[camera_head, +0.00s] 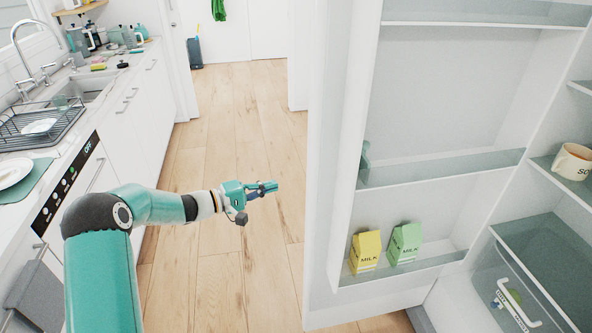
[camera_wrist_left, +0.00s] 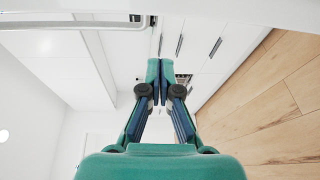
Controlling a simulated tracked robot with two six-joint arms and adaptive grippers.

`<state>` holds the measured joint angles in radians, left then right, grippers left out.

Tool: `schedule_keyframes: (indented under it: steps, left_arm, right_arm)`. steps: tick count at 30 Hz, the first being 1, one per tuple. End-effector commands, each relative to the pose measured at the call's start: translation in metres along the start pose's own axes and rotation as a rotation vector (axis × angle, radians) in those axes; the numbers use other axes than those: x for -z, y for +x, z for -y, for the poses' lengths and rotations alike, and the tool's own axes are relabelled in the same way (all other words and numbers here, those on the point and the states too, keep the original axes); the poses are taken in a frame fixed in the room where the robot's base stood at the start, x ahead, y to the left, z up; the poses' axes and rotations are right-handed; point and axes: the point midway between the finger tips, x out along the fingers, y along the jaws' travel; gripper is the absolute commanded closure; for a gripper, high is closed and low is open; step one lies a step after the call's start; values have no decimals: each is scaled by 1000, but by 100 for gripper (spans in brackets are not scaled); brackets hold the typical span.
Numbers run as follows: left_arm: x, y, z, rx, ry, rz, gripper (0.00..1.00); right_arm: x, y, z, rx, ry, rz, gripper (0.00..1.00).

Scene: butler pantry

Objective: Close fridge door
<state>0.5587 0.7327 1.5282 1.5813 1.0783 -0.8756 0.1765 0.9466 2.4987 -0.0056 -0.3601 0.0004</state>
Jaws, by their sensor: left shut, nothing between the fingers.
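The fridge door (camera_head: 327,190) stands wide open in the head view, its inner side with shelves facing me. A yellow milk carton (camera_head: 365,251) and a green milk carton (camera_head: 405,243) stand in its lower shelf. The open fridge interior (camera_head: 470,290) is at the right. My left gripper (camera_head: 276,187) is shut and empty, over the floor to the left of the door's edge, apart from it in the picture. The left wrist view shows its closed fingers (camera_wrist_left: 160,72) close up. My right gripper is not in view.
A counter (camera_head: 85,115) with a sink, a dish rack (camera_head: 40,125) and a plate runs along the left. A mug (camera_head: 573,162) stands on a fridge shelf at the right. The wooden floor (camera_head: 240,110) between counter and door is clear.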

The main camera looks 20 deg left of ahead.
Motion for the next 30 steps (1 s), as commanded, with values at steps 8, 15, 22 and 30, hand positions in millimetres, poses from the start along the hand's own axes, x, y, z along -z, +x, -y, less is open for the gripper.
schedule_keyframes:
  steps: [8, 15, 22, 30]
  left_arm:
    - [17, 6, -33, -93, 43, -32, 100]
    - [16, 47, -38, -90, 41, -30, 100]
    - [18, 87, -40, -90, 41, -30, 100]
    - [-2, 84, -39, -87, 37, -33, 100]
  right_arm:
    - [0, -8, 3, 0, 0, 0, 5]
    - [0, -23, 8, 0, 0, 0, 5]
    - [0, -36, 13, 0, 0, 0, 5]
    - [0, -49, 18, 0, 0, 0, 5]
